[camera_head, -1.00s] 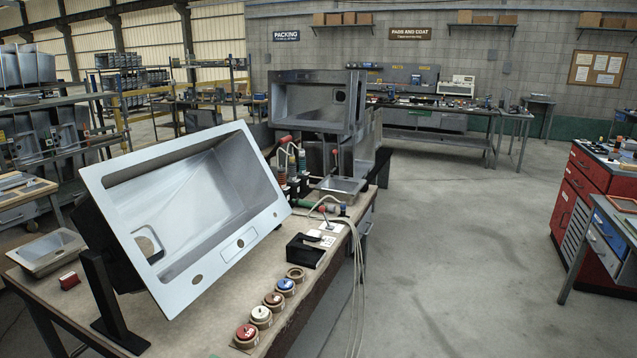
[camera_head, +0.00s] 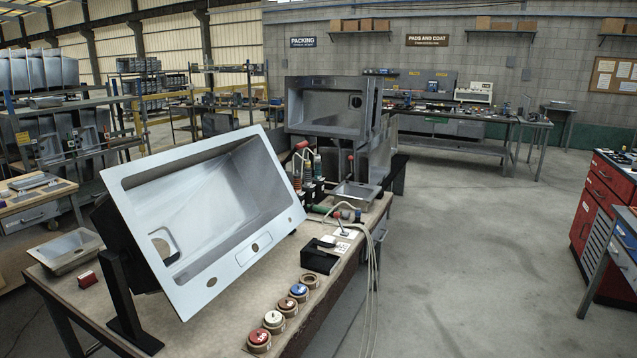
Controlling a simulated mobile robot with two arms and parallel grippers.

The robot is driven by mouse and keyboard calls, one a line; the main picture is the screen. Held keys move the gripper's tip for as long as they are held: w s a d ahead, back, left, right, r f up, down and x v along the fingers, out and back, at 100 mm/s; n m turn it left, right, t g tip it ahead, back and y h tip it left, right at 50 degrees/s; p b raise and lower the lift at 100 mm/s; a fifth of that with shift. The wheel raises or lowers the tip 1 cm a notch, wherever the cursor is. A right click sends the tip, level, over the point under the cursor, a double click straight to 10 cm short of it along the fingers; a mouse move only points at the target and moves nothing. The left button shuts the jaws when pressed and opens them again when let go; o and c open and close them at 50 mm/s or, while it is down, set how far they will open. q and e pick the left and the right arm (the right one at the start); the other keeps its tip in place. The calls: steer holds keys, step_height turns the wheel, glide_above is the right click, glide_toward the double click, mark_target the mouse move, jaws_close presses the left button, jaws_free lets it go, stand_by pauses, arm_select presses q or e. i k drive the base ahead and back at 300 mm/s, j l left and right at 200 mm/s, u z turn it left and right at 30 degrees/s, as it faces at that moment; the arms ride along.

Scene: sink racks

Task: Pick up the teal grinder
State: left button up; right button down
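Several air tools stand upright in a holder on the workbench, behind the right side of the tilted sink. A dark green cylinder (camera_head: 322,210) lies on the bench in front of the holder, partly behind the sink's corner. It is too small to tell whether it is a tool. Neither of my grippers shows in this view.
A large steel sink (camera_head: 205,222) tilts on a black stand on the workbench (camera_head: 215,325). Several round discs, a black box (camera_head: 320,257) and hanging hoses (camera_head: 372,280) line the bench's right side. The floor (camera_head: 470,250) to the right is clear, up to a red cabinet (camera_head: 605,205).

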mark_target(317, 179)
steer(key=i+l+z, duration=0.4)
steer(key=i, duration=0.3)
steer(key=i+z, duration=0.4)
steer(key=i, duration=2.5)
steer(key=i+l+u, duration=0.15)
steer(key=i+u, duration=0.2)
steer(key=i, duration=0.3)
steer(key=i+l+u, duration=0.4)
steer(key=i, duration=0.2)
steer(key=i+l+u, duration=0.35)
steer(key=i, duration=0.25)
steer(key=l, duration=0.1)
